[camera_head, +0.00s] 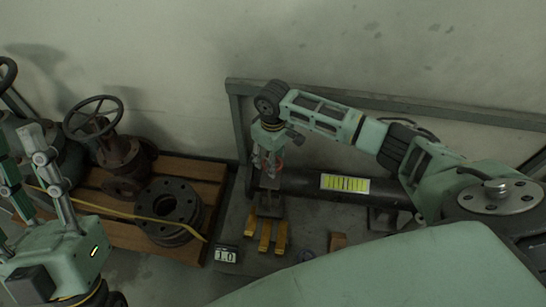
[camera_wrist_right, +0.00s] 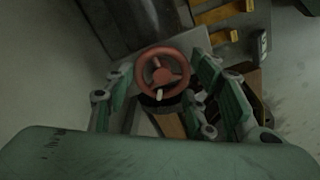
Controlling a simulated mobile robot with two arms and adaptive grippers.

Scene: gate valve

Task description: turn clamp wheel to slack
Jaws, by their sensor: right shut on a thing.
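The red clamp wheel (camera_wrist_right: 157,91) shows in the right wrist view as a small spoked handwheel with a pale peg on its rim. My right gripper (camera_wrist_right: 161,68) has a finger on each side of it and is shut on it. In the head view the right gripper (camera_head: 268,158) points down at the left end of the dark pipe, and only a little red of the wheel (camera_head: 280,164) shows behind its fingers. My left gripper (camera_head: 20,145) is at the left edge of the head view, fingers apart and empty.
A dark pipe (camera_head: 300,184) with a yellow-green label (camera_head: 345,184) lies right of the wheel. Yellow blocks (camera_head: 265,236) and a small number tag (camera_head: 226,254) are on the floor. A wooden pallet (camera_head: 190,168) at left carries a large valve (camera_head: 118,150) and stacked flanges (camera_head: 168,207).

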